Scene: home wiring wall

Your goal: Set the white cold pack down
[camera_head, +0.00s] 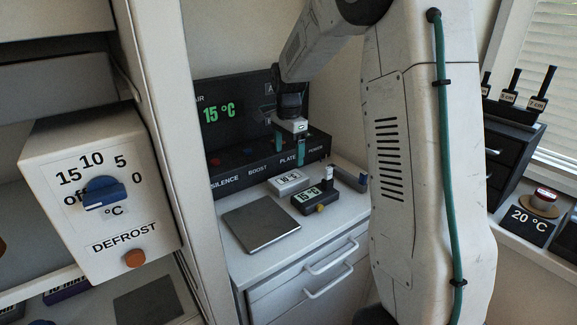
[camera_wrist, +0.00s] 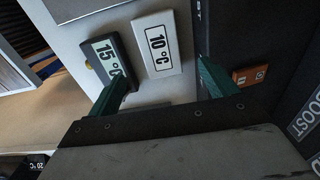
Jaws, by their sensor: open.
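The white cold pack (camera_head: 288,182), marked 10 °C, lies flat on the white counter, label up. It also shows in the wrist view (camera_wrist: 158,45), beyond my fingertips. My gripper (camera_head: 289,150) is open and empty above and behind the pack, its two green fingers pointing down. In the wrist view the fingers (camera_wrist: 163,75) stand wide apart with nothing between them, and a gap seems to part them from the pack.
A dark pack marked 15 °C (camera_head: 312,201) lies right beside the white one. A grey plate (camera_head: 259,227) lies at the front left of the counter. A black control panel (camera_head: 240,166) stands behind. The white DEFROST box (camera_head: 105,190) juts out at left.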

